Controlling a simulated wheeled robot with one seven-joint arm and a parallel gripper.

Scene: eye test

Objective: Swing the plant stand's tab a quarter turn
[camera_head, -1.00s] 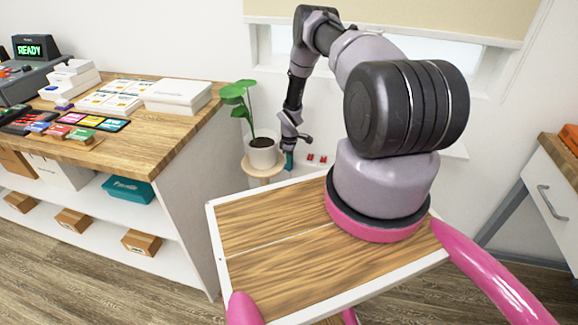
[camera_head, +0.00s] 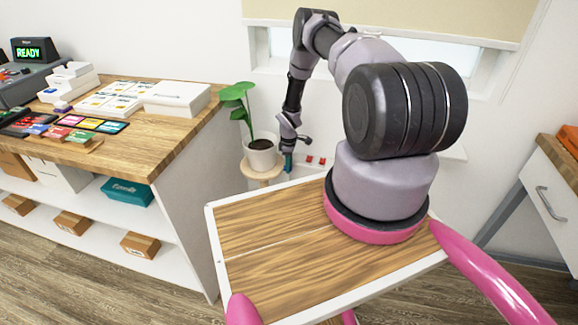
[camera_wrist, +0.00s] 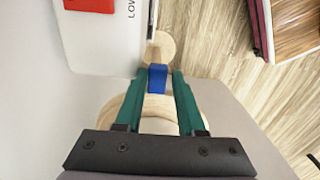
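The wooden plant stand (camera_head: 262,171) stands by the wall beyond the counter's end, with a potted plant (camera_head: 261,155) on top. In the wrist view its pale round wood (camera_wrist: 158,104) shows between my fingers. A small blue tab (camera_wrist: 157,77) sticks out from it. My gripper (camera_wrist: 160,73) has its two teal fingers apart, one on each side of the tab near the tips. A thin gap seems to show on the tab's right. In the head view my gripper (camera_head: 288,161) is just right of the pot, and the tab cannot be made out.
Small red items (camera_head: 315,160) are at the wall right of my gripper. In the wrist view a white panel (camera_wrist: 105,45) with a red block and partly cut-off lettering lies close on the left. A wooden counter (camera_head: 180,125) stands left of the plant. Open floor shows at upper right in the wrist view.

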